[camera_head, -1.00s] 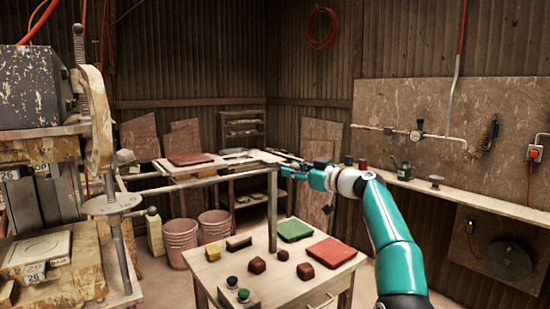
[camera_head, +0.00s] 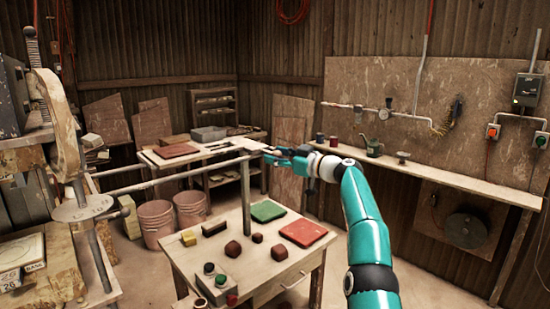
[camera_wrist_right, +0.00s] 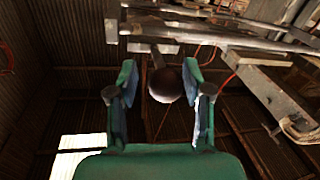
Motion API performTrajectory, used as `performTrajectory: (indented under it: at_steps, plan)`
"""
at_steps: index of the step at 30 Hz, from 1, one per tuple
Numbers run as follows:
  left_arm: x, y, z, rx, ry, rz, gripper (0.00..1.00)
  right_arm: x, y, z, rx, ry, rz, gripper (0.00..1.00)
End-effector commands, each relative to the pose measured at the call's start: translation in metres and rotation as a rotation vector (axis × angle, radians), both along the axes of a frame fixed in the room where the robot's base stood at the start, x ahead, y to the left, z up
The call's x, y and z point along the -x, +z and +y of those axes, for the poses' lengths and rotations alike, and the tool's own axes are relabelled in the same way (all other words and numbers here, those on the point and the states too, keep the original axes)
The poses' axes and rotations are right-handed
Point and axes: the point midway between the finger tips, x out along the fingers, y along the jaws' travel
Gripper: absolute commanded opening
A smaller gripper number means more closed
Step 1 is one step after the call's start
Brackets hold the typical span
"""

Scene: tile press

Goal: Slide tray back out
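The tile press (camera_head: 55,150) stands at the left edge, partly cut off. A pale slab marked 26 and BASE (camera_head: 22,252) lies on its worn wooden bed (camera_head: 62,255); I cannot tell which part is the sliding tray. A long metal bar (camera_head: 165,178) runs from the press to the right. My right gripper (camera_head: 268,152) is at the bar's far end. In the right wrist view, a dark round knob (camera_wrist_right: 165,86) is between the spread green fingers (camera_wrist_right: 160,85), with a gap visible on its left side. My left gripper is out of view.
A wooden table (camera_head: 200,255) in front holds a green tile (camera_head: 267,211), a red tile (camera_head: 303,232), several dark lumps and a button box (camera_head: 217,284). Two pink buckets (camera_head: 156,224) stand behind it. A shelf (camera_head: 440,178) runs along the right wall.

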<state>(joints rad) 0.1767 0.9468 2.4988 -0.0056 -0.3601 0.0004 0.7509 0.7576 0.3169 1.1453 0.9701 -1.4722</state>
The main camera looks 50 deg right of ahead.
Motion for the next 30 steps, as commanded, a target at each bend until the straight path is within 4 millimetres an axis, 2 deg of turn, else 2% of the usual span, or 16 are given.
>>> performTrajectory:
  at_steps: [17, 26, 30]
  plan:
    - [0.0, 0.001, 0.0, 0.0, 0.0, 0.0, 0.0, 0.004, -0.001, 0.0, 0.0, 0.007, 0.007, 0.59]
    - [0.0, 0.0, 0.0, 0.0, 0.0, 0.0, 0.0, 0.024, -0.002, -0.001, -0.001, 0.006, 0.006, 0.59]
    - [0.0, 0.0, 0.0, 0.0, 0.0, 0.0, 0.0, 0.043, -0.002, -0.003, -0.002, 0.004, 0.006, 0.59]
